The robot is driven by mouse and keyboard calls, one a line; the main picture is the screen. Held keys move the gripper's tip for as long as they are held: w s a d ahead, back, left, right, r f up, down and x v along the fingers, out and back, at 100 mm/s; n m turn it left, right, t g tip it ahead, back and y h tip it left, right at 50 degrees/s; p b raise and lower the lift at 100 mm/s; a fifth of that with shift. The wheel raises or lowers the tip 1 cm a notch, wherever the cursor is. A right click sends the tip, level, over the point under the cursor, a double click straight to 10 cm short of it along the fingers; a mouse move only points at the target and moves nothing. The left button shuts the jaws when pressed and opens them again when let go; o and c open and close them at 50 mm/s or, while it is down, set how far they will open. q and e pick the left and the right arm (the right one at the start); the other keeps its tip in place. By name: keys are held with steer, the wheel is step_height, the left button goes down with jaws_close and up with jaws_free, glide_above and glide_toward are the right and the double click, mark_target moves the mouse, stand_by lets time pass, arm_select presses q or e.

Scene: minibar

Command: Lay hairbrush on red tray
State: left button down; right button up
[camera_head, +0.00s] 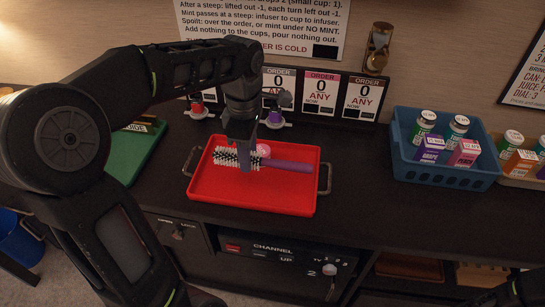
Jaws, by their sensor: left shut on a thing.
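The hairbrush (288,165) has a purple handle pointing right and a round head of white and black bristles to the left. It lies level over the middle of the red tray (265,200); I cannot tell whether it touches the tray floor. My left gripper (246,166) points down and is shut on the hairbrush, between the bristles and the handle, hiding part of it. A small pink thing (263,150) shows behind the brush, partly hidden. My right gripper is not in view.
A blue basket (443,178) with bottles and cartons stands on the counter to the right. A green tray (130,152) is at the left, partly behind my arm. Order cards (321,92) and small cups on saucers (274,120) stand behind. The counter between tray and basket is clear.

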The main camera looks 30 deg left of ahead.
arm_select(q)
steer(key=shift+w+r, duration=0.1)
steer(key=shift+w, duration=0.2)
steer(key=shift+s, duration=0.1)
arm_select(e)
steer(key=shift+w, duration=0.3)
arm_select(q)
steer(key=shift+s, duration=0.1)
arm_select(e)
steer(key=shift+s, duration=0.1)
arm_select(q)
glide_above(252, 189)
steer(key=shift+s+f, duration=0.1)
steer(key=shift+f, duration=2.4)
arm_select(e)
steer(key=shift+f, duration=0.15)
arm_select(q)
steer(key=shift+f+b, duration=0.35)
steer(key=shift+f, duration=2.15)
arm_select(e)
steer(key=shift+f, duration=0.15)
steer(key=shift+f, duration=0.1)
